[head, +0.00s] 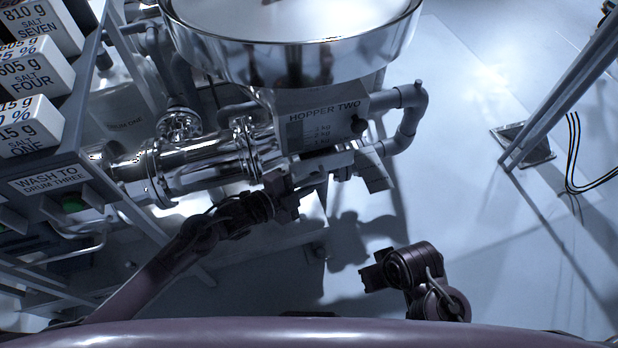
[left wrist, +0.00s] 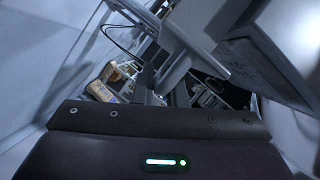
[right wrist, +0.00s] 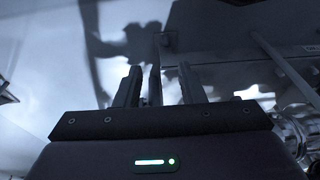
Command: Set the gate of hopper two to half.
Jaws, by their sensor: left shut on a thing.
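Hopper two (head: 325,108) is a grey box with a printed label and scale under a wide polished bowl (head: 300,55). A pale metal gate slide (head: 328,160) sticks out at its lower front. My left gripper (head: 308,190) is at the gate just below the box and is shut on the gate handle; the fingers hide most of the grip. My right gripper (head: 370,274) is apart from the hopper, lower right. The right wrist view shows its fingers (right wrist: 158,85) spread, with nothing clearly held.
Polished pipes (head: 200,160) run left from the hopper. A grey bent pipe (head: 410,115) is on its right. The floor at right is open, with a frame leg and cables.

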